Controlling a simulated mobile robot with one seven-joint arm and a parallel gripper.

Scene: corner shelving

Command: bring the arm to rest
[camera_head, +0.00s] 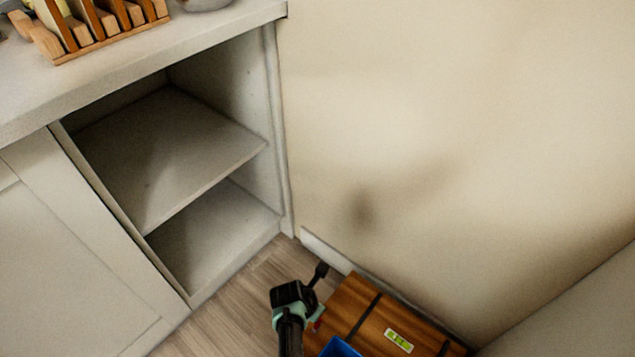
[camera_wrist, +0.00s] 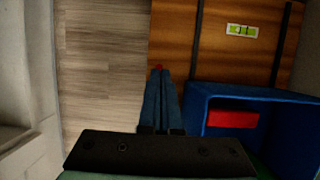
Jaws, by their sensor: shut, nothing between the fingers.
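My gripper (camera_wrist: 160,72) shows in the wrist view with its two dark fingers together and nothing held between them. The fingers overlap the left edge of a brown wooden chest (camera_wrist: 190,45) with dark bands. In the head view the end of my arm is low in the picture, left of the wooden chest (camera_head: 352,302), in front of the open cabinet. The fingertips cannot be made out clearly there.
A blue bin (camera_wrist: 200,110) with a red block (camera_wrist: 232,119) inside is right of the fingers. A green-and-white label (camera_head: 398,340) lies on the chest. The open cabinet shelf (camera_head: 170,150) is empty. A wooden rack (camera_head: 95,30) stands on the counter. Bare floor (camera_wrist: 100,70) lies left of the chest.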

